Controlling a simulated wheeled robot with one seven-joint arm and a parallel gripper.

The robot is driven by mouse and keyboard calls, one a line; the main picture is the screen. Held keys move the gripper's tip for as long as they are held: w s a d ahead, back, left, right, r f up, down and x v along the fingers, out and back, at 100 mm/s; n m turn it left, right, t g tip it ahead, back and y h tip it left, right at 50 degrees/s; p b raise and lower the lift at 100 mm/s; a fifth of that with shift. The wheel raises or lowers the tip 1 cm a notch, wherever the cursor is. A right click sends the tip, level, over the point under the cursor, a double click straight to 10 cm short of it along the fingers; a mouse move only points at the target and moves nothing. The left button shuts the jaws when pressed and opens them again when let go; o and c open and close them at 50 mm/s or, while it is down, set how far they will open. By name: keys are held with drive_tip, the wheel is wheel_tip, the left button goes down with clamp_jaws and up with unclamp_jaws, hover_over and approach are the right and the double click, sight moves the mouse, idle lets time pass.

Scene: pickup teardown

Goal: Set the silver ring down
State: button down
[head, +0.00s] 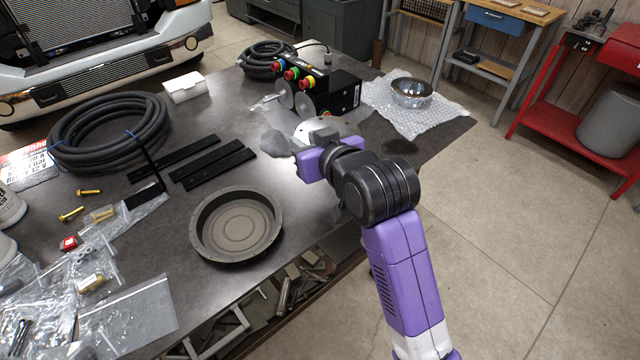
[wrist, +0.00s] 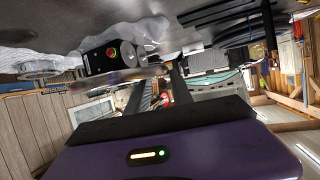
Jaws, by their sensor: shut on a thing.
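My gripper (head: 310,162) is over the table, in front of the black control box. It is shut on the silver ring (head: 322,129), a thin, shiny round part. The wrist view shows the ring (wrist: 122,79) nearly edge-on, reaching left from my gripper's fingers (wrist: 157,90). The purple gripper body hides part of it in the head view. I cannot tell whether the ring touches the table. A shiny chrome round part (head: 411,92) lies on bubble wrap (head: 440,116) at the back right.
The control box (head: 340,92) with coloured buttons stands close behind my gripper. A brown round pan (head: 237,226), black flat bars (head: 212,166) and a coiled black hose (head: 110,130) lie to the left. Bare tabletop (head: 305,215) shows between the pan and my arm.

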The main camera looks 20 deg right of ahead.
sight(309, 197)
wheel_tip(309, 197, down, 14)
drive_tip(key=shift+w, duration=0.15)
idle(0.3)
drive_tip(key=shift+f, duration=0.1)
drive_tip(key=c, duration=1.1)
unclamp_jaws()
drive_tip(key=shift+f, duration=0.1)
drive_tip(key=v, duration=1.2)
